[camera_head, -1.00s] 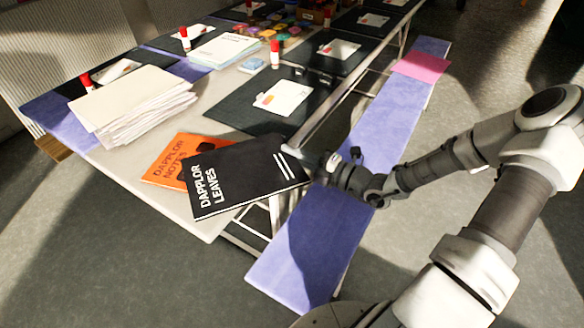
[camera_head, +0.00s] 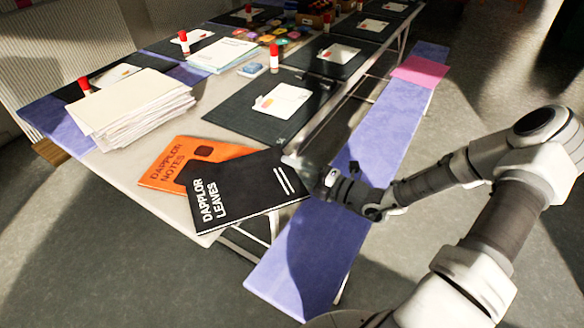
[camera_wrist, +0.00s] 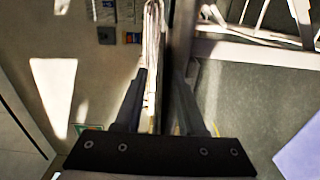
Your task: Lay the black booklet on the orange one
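The black booklet (camera_head: 240,190), titled "Dapplor Leaves", is at the near corner of the table in the head view. My gripper (camera_head: 318,178) is at its right edge, shut on it. In the wrist view the booklet (camera_wrist: 180,60) shows edge-on between the fingers. The orange booklet (camera_head: 163,166), titled "Dapplor Notes", lies flat on the table, left of and behind the black one. The black booklet hides the orange one's lower right part. Whether the two touch is not clear. The black booklet's near edge reaches past the table edge.
The pale table (camera_head: 125,172) holds a tall paper stack (camera_head: 135,105) behind the booklets. A dark mat (camera_head: 235,112) with a white card (camera_head: 282,100) lies further back, near glue sticks. A purple bench (camera_head: 320,240) runs along the table's right side.

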